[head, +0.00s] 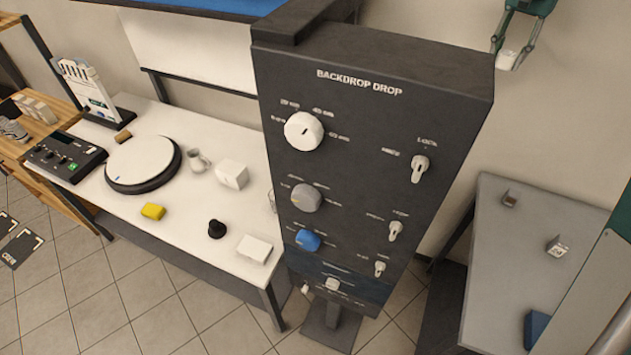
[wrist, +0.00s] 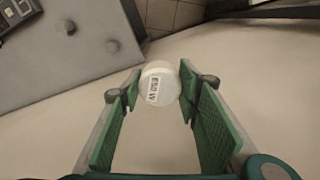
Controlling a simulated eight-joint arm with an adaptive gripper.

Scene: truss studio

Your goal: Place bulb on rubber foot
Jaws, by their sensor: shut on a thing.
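My gripper (head: 508,56) is at the top right of the head view, raised near the wall and to the right of the control panel. It is shut on a white rounded bulb (head: 507,62). In the wrist view the bulb (wrist: 160,84) sits between the fingertips, with a small dark-printed label facing the camera. A small black piece with a wide base and narrower top, which looks like the rubber foot (head: 217,229), stands on the white table near its front edge. My gripper is far from it, with the panel between them.
The tall dark control panel (head: 375,130) stands in front of the table's right end. On the white table (head: 190,240) are a round turntable (head: 143,161), a yellow block (head: 153,211), a small jug (head: 198,160) and white boxes (head: 232,174). A grey table (head: 500,260) stands at right.

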